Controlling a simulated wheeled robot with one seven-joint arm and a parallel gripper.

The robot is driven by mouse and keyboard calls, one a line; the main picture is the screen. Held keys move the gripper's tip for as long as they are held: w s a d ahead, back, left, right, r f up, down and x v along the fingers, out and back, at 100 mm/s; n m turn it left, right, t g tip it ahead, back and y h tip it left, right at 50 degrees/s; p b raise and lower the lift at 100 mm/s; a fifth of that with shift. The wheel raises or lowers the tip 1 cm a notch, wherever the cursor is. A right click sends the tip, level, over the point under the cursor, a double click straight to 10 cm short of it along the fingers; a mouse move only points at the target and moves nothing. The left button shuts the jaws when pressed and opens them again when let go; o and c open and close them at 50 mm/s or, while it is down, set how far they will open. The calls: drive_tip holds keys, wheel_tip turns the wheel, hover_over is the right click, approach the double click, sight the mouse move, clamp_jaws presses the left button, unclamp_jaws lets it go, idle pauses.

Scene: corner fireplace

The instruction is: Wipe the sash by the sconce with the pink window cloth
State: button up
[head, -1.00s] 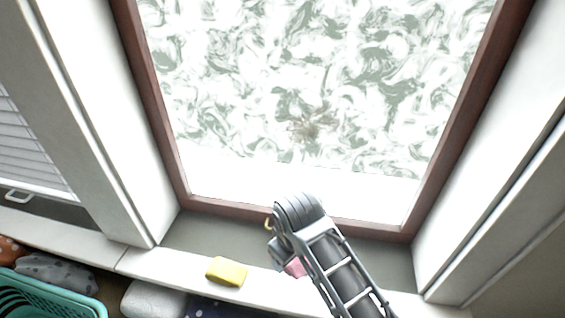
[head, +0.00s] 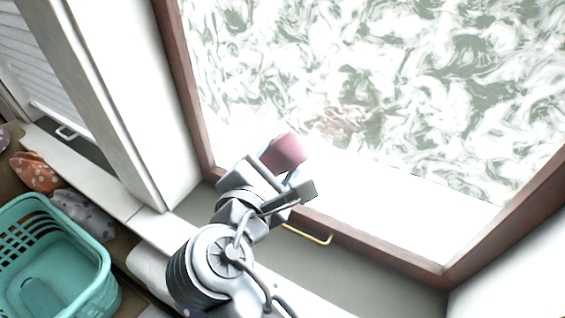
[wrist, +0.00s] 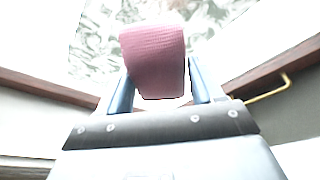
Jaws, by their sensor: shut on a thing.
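The sash (head: 445,130) is a window pane with a swirled grey-green and white pattern in a red-brown frame (head: 181,85). A brownish smudge (head: 340,122) shows on its lower part. My gripper (head: 281,171) is shut on the pink window cloth (head: 283,152), a folded pad. The cloth also shows between the two blue fingers in the wrist view (wrist: 153,62). It is raised in front of the lower pane, just left of and below the smudge. I cannot tell whether it touches the glass. No sconce is in view.
A brass handle (head: 307,236) sits on the lower frame, right of my gripper. A teal basket (head: 97,262) stands at lower left, near an orange spotted cloth (head: 36,172) and a grey spotted one (head: 85,217). White window posts flank the pane.

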drive_tip(key=w+d, duration=0.1)
drive_tip(key=w+d+b, duration=0.1)
drive_tip(key=w, duration=0.1)
drive_tip(key=w+d+b, duration=0.1)
drive_tip(key=shift+w, duration=0.25)
drive_tip(key=shift+w+d+p, duration=0.4)
drive_tip(key=shift+w+d, duration=0.1)
drive_tip(key=shift+w, duration=0.25)
idle(0.9)
